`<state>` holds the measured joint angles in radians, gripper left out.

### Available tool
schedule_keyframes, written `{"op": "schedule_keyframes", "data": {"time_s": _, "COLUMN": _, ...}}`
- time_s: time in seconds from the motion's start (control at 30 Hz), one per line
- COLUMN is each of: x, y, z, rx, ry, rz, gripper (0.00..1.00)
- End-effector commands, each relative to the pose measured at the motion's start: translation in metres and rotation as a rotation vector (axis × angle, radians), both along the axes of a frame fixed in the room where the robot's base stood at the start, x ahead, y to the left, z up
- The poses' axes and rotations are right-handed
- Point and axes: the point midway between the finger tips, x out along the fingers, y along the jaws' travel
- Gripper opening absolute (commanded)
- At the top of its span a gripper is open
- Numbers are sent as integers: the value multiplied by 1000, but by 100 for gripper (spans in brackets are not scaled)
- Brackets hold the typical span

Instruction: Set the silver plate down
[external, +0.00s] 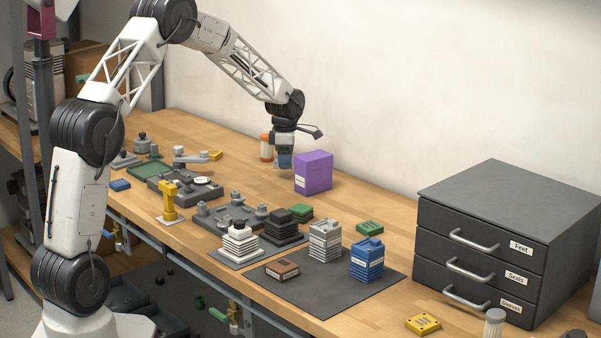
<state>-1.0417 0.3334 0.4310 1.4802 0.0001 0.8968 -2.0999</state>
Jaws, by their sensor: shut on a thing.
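My gripper (284,163) points down behind the centre of the bench, just left of a purple box (313,172). It is shut on a small blue-grey piece (285,159), mostly hidden by the fingers. I cannot tell from this view whether this piece is the silver plate, or whether it touches the bench. A thin grey part (312,131) sticks out to the right above the fingers; I cannot tell whether it belongs to my wrist.
An orange-and-white bottle (266,147) stands just left of my gripper. A grey fixture (232,215), a yellow stand (170,202) and a dark mat (318,292) with stacked blocks fill the front. A drawer cabinet (505,235) stands at the right. Bare wood (365,205) lies right of the purple box.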

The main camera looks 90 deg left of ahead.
Motion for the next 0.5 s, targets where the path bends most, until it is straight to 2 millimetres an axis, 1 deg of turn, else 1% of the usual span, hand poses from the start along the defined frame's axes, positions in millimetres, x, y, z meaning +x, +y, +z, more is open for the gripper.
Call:
{"op": "schedule_keyframes", "data": {"time_s": 0.27, "x": 0, "y": 0, "z": -2, "rx": 0, "ry": 0, "rz": 0, "gripper": 32}}
{"op": "schedule_keyframes", "data": {"time_s": 0.37, "x": 0, "y": 0, "z": -9, "rx": -1, "ry": 1, "rz": 0, "gripper": 32}}
{"op": "schedule_keyframes", "data": {"time_s": 0.5, "x": 0, "y": 0, "z": -24, "rx": -1, "ry": 1, "rz": 0, "gripper": 32}}
